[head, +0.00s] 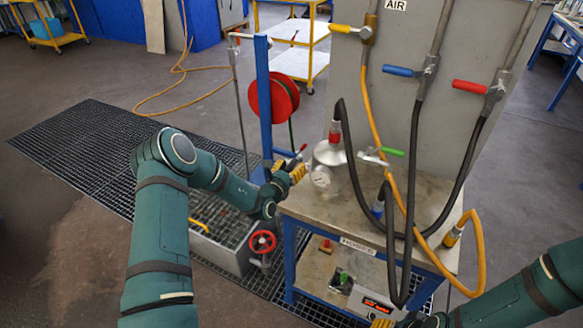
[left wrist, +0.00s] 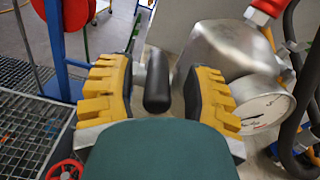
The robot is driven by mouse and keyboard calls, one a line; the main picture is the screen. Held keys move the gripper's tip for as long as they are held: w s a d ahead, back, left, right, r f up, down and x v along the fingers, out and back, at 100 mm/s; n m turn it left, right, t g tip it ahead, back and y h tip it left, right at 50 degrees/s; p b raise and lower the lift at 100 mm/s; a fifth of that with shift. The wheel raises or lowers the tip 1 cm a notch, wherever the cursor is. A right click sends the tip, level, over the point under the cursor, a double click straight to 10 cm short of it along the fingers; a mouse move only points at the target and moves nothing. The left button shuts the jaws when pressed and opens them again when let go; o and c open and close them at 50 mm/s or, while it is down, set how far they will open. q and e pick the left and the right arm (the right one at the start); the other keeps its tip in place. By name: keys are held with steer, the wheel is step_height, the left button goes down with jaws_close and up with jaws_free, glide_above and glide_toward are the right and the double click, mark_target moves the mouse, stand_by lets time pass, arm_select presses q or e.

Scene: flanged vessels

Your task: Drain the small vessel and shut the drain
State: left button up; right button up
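The small vessel (head: 328,153) is a silver metal body on the bench top, with a round gauge (head: 320,177) and a red fitting above. It also shows in the left wrist view (left wrist: 215,45), with its gauge (left wrist: 263,108) at the right. My left gripper (head: 290,172) is beside the vessel's left side. In the left wrist view its yellow-padded fingers (left wrist: 157,95) are open on both sides of a black handle (left wrist: 157,80), with gaps between. The handle's link to the vessel is partly hidden. Of my right gripper (head: 384,322), only a yellow part shows at the bottom edge.
The bench (head: 420,240) has a panel behind it with yellow, blue and red valve handles and hanging hoses. A green-handled valve (head: 388,152) is right of the vessel. A blue post, red reel (head: 271,97) and grated tub with red handwheel (head: 263,241) stand left.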

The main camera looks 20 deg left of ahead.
arm_select(q)
steer(key=s, duration=1.2)
steer(key=shift+a, duration=0.3)
steer(key=shift+d, duration=0.1)
